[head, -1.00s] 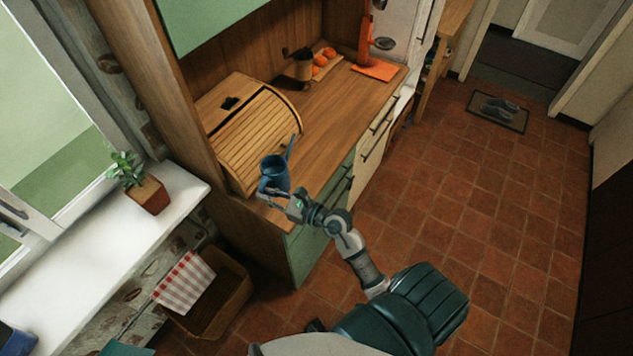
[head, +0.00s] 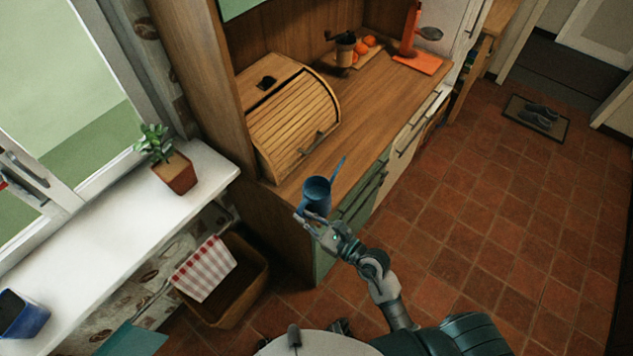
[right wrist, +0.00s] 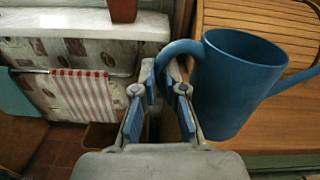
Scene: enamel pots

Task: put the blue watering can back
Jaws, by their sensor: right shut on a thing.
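The blue watering can (head: 317,192) is held up at the near front edge of the wooden counter, in front of the bread box. It looks roughly upright, its spout pointing up and right. My right gripper (head: 312,217) is shut on its handle. In the right wrist view, the can (right wrist: 232,85) is to the right of the fingers, and its curved handle passes between the fingertips (right wrist: 165,88). The can's bottom is partly hidden by the gripper in the head view. My left gripper is not in view.
The wooden counter (head: 385,100) has clear room right of the bread box (head: 292,120). A grinder (head: 345,50) and oranges stand at its back. The white windowsill (head: 120,240) holds a potted plant (head: 175,172) and a blue container (head: 22,315), with free room between them.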

